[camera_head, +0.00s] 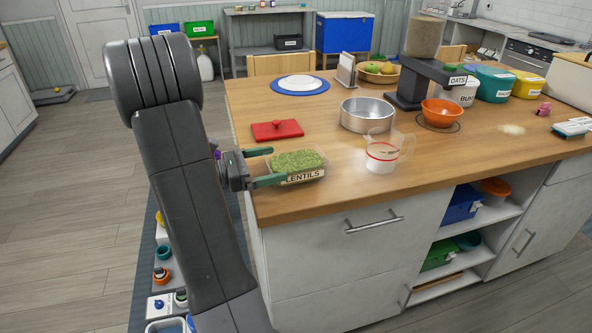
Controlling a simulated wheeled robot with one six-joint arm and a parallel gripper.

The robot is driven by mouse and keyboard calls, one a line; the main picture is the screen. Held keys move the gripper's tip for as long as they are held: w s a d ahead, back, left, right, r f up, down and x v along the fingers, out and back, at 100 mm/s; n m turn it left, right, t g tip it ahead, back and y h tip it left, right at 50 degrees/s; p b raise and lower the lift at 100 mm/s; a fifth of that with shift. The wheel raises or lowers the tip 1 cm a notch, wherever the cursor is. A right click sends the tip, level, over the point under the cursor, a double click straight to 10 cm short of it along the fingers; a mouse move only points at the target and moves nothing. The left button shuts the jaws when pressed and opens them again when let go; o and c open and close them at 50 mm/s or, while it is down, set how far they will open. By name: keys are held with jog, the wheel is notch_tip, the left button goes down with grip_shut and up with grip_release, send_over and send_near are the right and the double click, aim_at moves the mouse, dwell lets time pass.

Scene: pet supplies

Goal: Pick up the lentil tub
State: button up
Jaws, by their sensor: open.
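The lentil tub (298,165) is a clear, low rectangular tub filled with green lentils, with a "LENTILS" label on its front. It sits near the left corner of the wooden island top (330,196). My gripper (268,167) reaches in from the left with its green fingers apart. One finger lies at the tub's far left side and the other at its near left side, along the front beside the label. I cannot tell whether the fingers touch the tub.
A red lid (277,130) lies just behind the tub. A clear measuring jug (383,155) stands to its right, with a round metal tin (367,114) behind. An orange bowl (441,112) sits under a dispenser (421,70). The island's left edge is close to my gripper.

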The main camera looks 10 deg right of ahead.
aim_at(287, 159)
jog(key=shift+w+d, duration=0.1)
jog(key=shift+d, duration=2.3)
jog(key=c, duration=0.7)
jog(key=shift+r, duration=0.15)
